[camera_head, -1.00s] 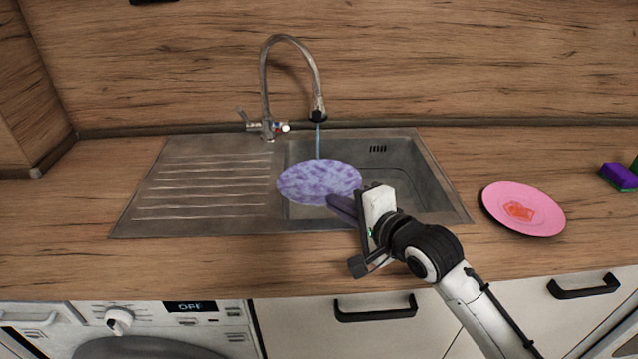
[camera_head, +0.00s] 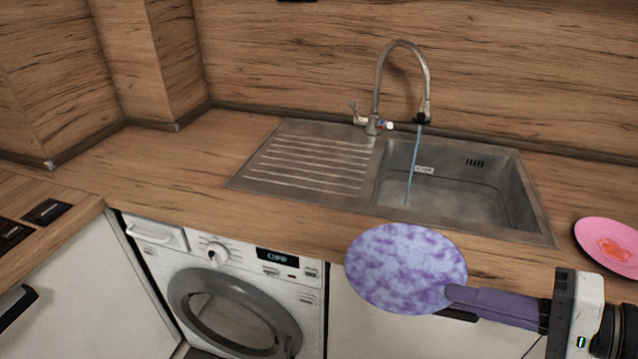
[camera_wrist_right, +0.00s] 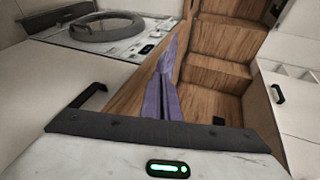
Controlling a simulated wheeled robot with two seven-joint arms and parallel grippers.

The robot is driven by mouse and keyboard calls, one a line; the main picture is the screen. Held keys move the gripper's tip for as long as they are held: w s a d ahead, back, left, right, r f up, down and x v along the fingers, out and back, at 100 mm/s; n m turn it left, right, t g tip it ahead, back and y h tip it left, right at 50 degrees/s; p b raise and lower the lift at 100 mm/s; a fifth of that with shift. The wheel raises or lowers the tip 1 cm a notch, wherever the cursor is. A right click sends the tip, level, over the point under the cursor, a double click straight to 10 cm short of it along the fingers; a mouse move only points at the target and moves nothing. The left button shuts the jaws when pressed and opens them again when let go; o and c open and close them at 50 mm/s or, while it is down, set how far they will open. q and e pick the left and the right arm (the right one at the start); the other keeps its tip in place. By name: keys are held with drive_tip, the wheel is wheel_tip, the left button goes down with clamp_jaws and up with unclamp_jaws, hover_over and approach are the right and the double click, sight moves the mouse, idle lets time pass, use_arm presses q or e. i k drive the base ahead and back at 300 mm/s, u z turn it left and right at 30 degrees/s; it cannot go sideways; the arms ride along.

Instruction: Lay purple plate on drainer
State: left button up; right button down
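The purple plate (camera_head: 404,268) is round with a mottled purple and white surface. My right gripper (camera_head: 452,294) is shut on its right rim. It holds the plate tilted, with its face towards the head camera, low in the picture across the counter's front edge. In the right wrist view the purple fingers (camera_wrist_right: 161,98) are together, and the plate (camera_wrist_right: 169,58) appears nearly edge-on beyond them. The drainer (camera_head: 310,162) is the ridged metal area left of the sink basin, bare, up and left of the plate. My left gripper is out of view.
Water runs from the tap (camera_head: 425,118) into the sink basin (camera_head: 455,195). A pink plate (camera_head: 610,232) with a red stain lies on the counter at right. A washing machine (camera_head: 240,290) stands below the counter. The counter left of the drainer is clear.

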sight(320, 161)
drive_tip(key=z, duration=0.25)
drive_tip(key=i, duration=0.85)
drive_tip(key=u, duration=0.95)
